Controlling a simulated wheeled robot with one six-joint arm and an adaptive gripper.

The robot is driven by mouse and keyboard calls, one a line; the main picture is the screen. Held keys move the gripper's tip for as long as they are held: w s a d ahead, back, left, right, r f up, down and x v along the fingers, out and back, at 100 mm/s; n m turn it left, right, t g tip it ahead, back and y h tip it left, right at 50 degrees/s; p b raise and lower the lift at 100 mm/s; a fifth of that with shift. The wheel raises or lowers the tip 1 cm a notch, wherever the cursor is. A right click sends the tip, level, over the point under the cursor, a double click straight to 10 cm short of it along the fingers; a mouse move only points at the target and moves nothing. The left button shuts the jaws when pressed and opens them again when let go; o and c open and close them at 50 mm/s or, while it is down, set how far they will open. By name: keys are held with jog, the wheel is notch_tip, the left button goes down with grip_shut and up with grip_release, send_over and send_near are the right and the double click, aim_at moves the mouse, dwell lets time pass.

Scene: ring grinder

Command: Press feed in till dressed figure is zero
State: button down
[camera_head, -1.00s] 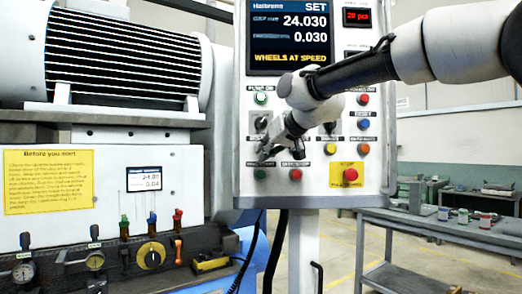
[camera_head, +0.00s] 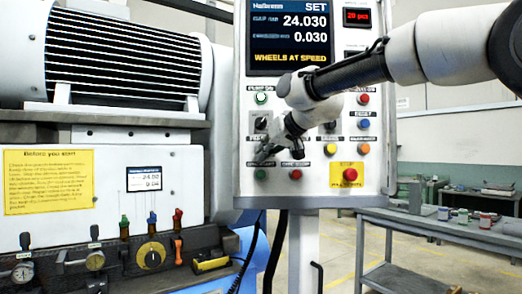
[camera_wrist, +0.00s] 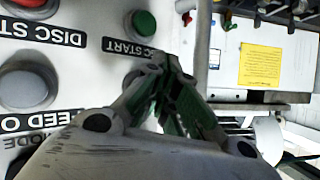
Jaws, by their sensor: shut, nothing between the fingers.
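The control panel's display (camera_head: 290,35) reads SET, 24.030, then 0.030 on a line with a blurred label, and "WHEELS AT SPEED". My gripper (camera_head: 264,153) is shut and empty, its tips at the panel's lower left, just above the green disc start button (camera_head: 260,174). In the wrist view my fingertips (camera_wrist: 166,66) meet close to the panel face. A grey feed out button (camera_wrist: 28,86) lies to their left, and the green disc start button (camera_wrist: 141,24) above them. The feed in button is not clearly visible; my fingers cover that spot. I cannot tell whether they touch it.
Other buttons surround my gripper, including a red one (camera_head: 295,174) and a red emergency stop (camera_head: 350,174) on a yellow plate. The grinder (camera_head: 105,180) stands at left with a small display. A grey bench (camera_head: 450,225) is at right.

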jog(key=shift+w, duration=0.45)
dwell(0.4)
jog(key=shift+s, duration=0.95)
jog(key=shift+s, duration=0.1)
jog(key=shift+s, duration=2.4)
jog(key=shift+s, duration=0.1)
jog(key=s, duration=0.3)
jog(key=shift+s+d, duration=0.1)
jog(key=shift+s, duration=0.2)
